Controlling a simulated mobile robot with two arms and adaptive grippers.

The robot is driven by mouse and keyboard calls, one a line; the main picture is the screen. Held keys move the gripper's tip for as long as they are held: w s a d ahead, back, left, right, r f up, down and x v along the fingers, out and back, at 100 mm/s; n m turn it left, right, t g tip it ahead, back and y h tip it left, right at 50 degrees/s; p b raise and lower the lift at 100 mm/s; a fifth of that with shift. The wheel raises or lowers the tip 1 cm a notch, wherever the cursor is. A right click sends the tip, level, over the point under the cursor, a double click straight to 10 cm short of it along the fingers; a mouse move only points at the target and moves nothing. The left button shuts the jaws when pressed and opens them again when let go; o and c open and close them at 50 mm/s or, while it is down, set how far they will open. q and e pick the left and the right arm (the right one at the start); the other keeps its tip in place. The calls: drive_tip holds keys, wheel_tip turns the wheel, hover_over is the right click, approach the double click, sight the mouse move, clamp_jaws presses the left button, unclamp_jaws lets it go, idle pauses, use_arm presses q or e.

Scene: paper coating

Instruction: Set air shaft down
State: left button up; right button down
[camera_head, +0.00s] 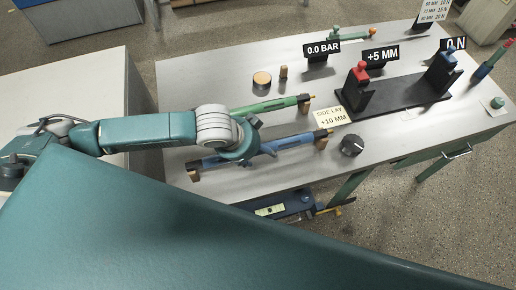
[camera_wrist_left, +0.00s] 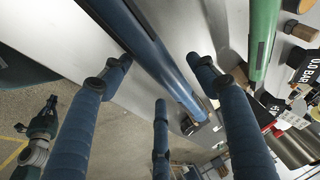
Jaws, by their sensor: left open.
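A blue shaft (camera_head: 292,141) lies near the front edge of the table, its ends at small copper-brown supports. A green shaft (camera_head: 275,104) lies behind it, roughly parallel. I cannot tell which one is the air shaft. My left gripper (camera_head: 265,151) is at the middle of the blue shaft and hides part of it. In the left wrist view my left gripper (camera_wrist_left: 160,76) is open, with the blue shaft (camera_wrist_left: 150,48) running between its spread fingers. I cannot tell whether any finger touches it. The green shaft (camera_wrist_left: 262,38) shows at the right there. My right gripper is not in view.
A black dial (camera_head: 352,145) and a "SIDE LAY +10 MM" card (camera_head: 331,117) are right of the shafts. Table front right is clear.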

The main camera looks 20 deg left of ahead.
use_arm(q)
drive_tip(key=v, duration=1.2)
idle(0.3)
